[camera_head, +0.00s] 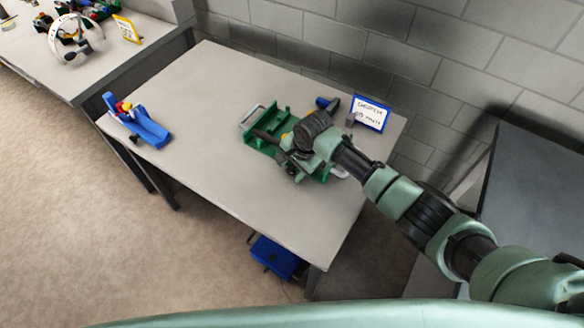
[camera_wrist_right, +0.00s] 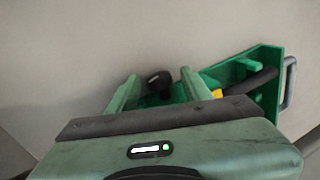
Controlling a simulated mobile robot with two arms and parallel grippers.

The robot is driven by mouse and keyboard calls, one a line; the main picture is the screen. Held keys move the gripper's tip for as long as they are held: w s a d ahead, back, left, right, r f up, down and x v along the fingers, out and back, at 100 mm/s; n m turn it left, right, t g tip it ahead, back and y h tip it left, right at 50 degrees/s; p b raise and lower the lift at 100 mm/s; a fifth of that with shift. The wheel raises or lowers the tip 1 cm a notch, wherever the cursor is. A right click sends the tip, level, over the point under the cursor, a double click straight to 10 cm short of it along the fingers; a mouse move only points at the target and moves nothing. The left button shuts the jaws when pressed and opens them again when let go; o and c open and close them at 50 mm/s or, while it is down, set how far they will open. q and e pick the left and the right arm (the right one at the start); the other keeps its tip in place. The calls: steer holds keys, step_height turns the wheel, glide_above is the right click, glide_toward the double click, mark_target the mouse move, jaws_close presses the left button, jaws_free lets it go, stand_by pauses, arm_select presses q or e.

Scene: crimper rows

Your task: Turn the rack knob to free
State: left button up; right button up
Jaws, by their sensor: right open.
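A green rack (camera_head: 256,142) with a grey bar handle lies on the pale table, partly hidden by my right arm. It also shows at the right of the right wrist view (camera_wrist_right: 268,88), with a black lever and a yellow part. My right gripper (camera_head: 288,165) is over the near side of the rack. In the wrist view its two green fingers are apart, and a dark knob (camera_wrist_right: 158,81) shows in the gap between them. I cannot tell whether the fingers touch it. The knob's setting cannot be read. My left gripper is not in view.
A blue fixture (camera_head: 146,127) with red and yellow parts stands at the table's left. A blue-edged sign (camera_head: 370,113) stands at the back right, near the block wall. The table (camera_head: 215,165) is clear between the blue fixture and the rack. A blue bin (camera_head: 274,257) is below.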

jaws_close()
steer(key=shift+a+r+h, duration=0.1)
steer(key=shift+h, duration=0.2)
steer(key=shift+w+a+g+h, duration=0.1)
steer(key=shift+a+g+h, duration=0.05)
steer(key=shift+g+h, duration=0.4)
steer(key=g+h+b, duration=0.1)
steer(key=b, duration=0.4)
steer(key=g+h+b, duration=0.1)
steer(key=h+b, duration=0.1)
steer(key=b, duration=0.3)
steer(key=shift+w+a+f+g+h+b, duration=0.2)
steer(key=shift+f+g+h+b, duration=0.05)
steer(key=shift+f+g+b, duration=0.1)
steer(key=shift+r+h+b, duration=0.2)
steer(key=shift+h+b, duration=0.1)
steer(key=shift+b, duration=0.4)
